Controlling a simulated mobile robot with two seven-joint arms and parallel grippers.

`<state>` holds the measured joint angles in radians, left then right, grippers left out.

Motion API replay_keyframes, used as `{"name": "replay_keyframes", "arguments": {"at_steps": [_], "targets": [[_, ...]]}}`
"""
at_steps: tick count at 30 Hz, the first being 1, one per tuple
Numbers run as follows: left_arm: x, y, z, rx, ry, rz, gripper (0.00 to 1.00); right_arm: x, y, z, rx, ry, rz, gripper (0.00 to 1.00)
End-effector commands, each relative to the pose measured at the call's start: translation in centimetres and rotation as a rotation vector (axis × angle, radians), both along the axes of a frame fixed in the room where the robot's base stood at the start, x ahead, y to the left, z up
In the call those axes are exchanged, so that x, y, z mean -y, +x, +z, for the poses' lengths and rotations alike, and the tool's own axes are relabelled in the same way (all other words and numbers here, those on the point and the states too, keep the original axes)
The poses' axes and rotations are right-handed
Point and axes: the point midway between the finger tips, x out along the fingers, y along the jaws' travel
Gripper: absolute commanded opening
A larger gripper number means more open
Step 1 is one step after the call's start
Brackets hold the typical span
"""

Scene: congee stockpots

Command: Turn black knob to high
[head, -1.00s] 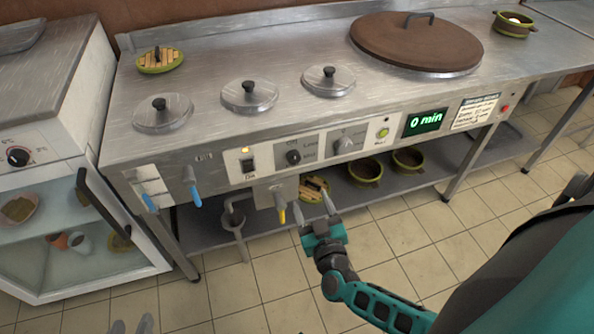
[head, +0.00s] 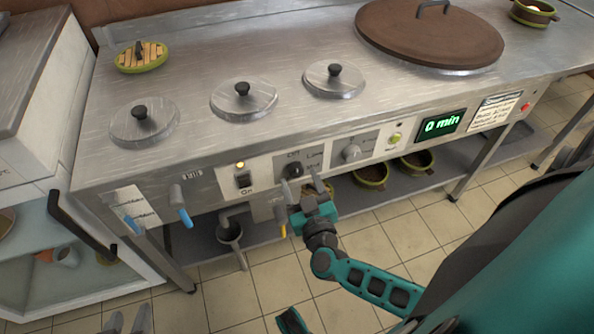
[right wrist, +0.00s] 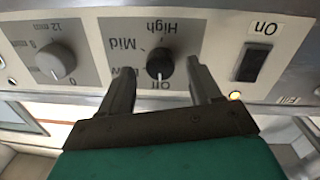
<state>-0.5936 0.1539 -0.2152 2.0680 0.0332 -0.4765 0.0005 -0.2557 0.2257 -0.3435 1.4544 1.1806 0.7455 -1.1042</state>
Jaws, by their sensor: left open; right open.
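The black knob (head: 293,170) is on the grey label plate of the front panel, right of the On switch. It also shows in the right wrist view (right wrist: 159,62), where the panel appears upside down with Off, Mid and High printed around it. Its pale mark appears to face Off. My right gripper (head: 304,187) is open in front of the knob. In the right wrist view its fingers (right wrist: 160,78) stand either side of the knob, with gaps visible on both sides. My left gripper (head: 129,319) is open and empty low at the left, far from the panel.
A grey timer knob (head: 351,152) sits right of the black knob, and a black On switch (head: 243,179) with a lit lamp left of it. Blue-handled taps (head: 182,207) and a yellow-handled tap (head: 281,218) project below. The green display (head: 441,124) reads 0 min.

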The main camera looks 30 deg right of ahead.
Motion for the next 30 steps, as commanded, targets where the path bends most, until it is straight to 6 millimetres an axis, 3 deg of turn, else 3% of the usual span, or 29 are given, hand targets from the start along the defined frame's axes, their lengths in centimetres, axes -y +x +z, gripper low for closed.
{"name": "replay_keyframes", "arguments": {"at_steps": [14,30], "targets": [[-0.02,-0.02,-0.25,-0.001,0.001,0.001,0.43,-0.08,0.05,0.04,0.0,0.0,-0.001,0.63],[0.11,0.02,-0.2,-0.001,-0.005,0.005,0.43,-0.07,0.06,0.03,0.0,0.0,-0.001,0.14]]}}
